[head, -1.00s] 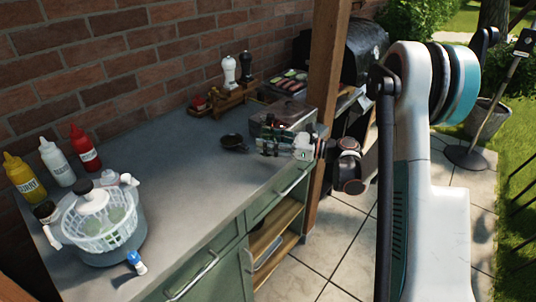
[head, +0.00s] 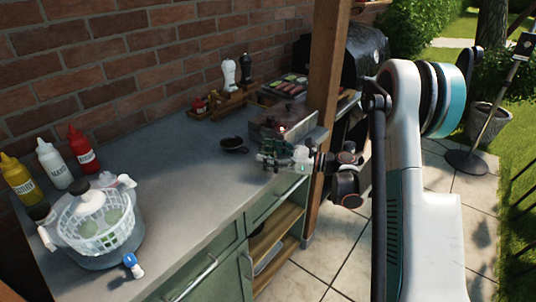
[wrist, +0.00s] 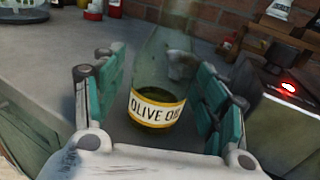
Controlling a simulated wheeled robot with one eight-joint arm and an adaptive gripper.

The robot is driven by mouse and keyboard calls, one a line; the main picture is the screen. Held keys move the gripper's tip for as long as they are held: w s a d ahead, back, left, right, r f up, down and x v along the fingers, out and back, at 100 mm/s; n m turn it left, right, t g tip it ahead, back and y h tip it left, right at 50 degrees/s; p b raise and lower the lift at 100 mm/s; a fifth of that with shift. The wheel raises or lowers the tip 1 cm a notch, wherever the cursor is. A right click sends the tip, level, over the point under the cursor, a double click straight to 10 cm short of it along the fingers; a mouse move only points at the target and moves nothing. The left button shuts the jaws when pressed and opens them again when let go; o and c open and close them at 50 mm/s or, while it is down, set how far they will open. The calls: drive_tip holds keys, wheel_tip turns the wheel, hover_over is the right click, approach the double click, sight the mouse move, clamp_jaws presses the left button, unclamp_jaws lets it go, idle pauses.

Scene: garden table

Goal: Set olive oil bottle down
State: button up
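In the wrist view, the olive oil bottle (wrist: 157,108) is see-through green with a white and yellow label and dark oil low inside. It looks upright, between the two teal-padded fingers of my gripper (wrist: 165,100). Gaps show between the bottle and the pads on both sides, so my gripper looks open around it. In the head view, my gripper (head: 281,153) is low at the right end of the grey counter (head: 180,170). The bottle cannot be made out clearly there. Contact between its base and the counter is hard to confirm.
A small dark pan (head: 233,145) lies left of my gripper. A boxy appliance with a red light (wrist: 288,95) is close on the right. A wooden post (head: 325,110) stands beyond the counter end. A salad spinner (head: 98,222) and sauce bottles are far left; mid-counter is clear.

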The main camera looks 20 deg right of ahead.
drive_tip(key=shift+r, duration=0.15)
drive_tip(key=shift+s+d, duration=0.1)
drive_tip(key=shift+d, duration=0.15)
drive_tip(key=p+v, duration=0.3)
drive_tip(key=v, duration=0.8)
drive_tip(key=shift+s+d, duration=0.2)
drive_tip(key=shift+s, duration=0.05)
